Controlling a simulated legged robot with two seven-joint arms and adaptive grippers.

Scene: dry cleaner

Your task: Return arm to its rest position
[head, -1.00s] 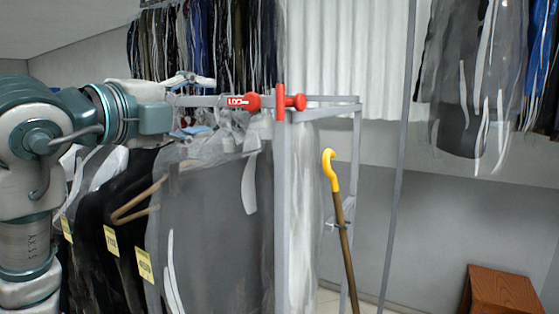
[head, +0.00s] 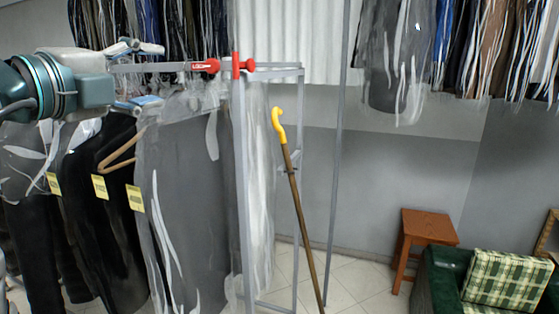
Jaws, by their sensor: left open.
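My left arm comes in from the left edge. Its gripper (head: 155,75) is open, with one finger above and one below the grey rail of the garment rack (head: 270,70). The rail passes through the gap between the fingers. I cannot tell whether the fingers touch it. No held item shows between the fingers. My right arm and gripper are not in view.
Bagged garments (head: 190,200) hang close under the gripper. A yellow-handled cane (head: 293,195) leans by the rack. Bagged clothes (head: 400,60) hang at upper right.

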